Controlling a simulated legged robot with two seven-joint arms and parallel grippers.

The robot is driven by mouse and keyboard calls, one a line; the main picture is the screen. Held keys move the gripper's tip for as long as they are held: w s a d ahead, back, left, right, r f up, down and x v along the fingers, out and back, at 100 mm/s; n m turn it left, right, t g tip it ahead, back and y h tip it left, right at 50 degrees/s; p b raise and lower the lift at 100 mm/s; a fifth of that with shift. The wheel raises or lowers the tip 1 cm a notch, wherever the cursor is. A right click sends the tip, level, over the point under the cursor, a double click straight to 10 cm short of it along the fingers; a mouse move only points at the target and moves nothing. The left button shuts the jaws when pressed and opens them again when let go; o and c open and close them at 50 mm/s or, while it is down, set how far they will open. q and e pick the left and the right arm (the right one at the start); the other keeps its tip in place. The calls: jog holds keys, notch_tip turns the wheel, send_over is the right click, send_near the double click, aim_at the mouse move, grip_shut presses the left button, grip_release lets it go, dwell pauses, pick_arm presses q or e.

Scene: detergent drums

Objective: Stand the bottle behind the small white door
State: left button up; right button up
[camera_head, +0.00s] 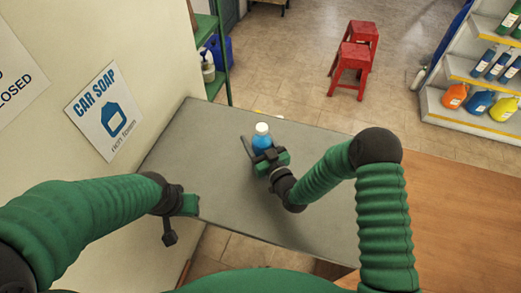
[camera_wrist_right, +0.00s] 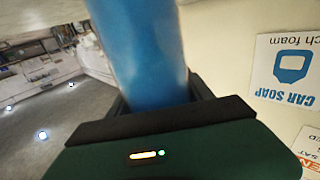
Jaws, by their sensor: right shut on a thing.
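A blue bottle with a white cap (camera_head: 262,140) is upright at the far part of the grey tabletop. My right gripper (camera_head: 259,154) is shut around its lower body. In the right wrist view the blue bottle (camera_wrist_right: 140,50) rises between the dark fingers, blurred and cut off by the top edge. Whether its base touches the table is hidden by the gripper. My left gripper (camera_head: 176,220) hangs at the table's left front edge, away from the bottle; its finger gap is not clear. I see no small white door in either view.
The grey tabletop (camera_head: 215,180) is mostly bare and meets a wooden surface (camera_head: 455,215) at right. A wall with a car soap sign (camera_head: 104,110) borders it on the left. Beyond are a green shelf (camera_head: 215,50), red stools (camera_head: 354,62) and a product shelf (camera_head: 455,105).

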jog(key=shift+w+a+r, duration=0.1)
jog(key=shift+a+r, duration=0.05)
jog(key=shift+r, duration=0.05)
grip_shut()
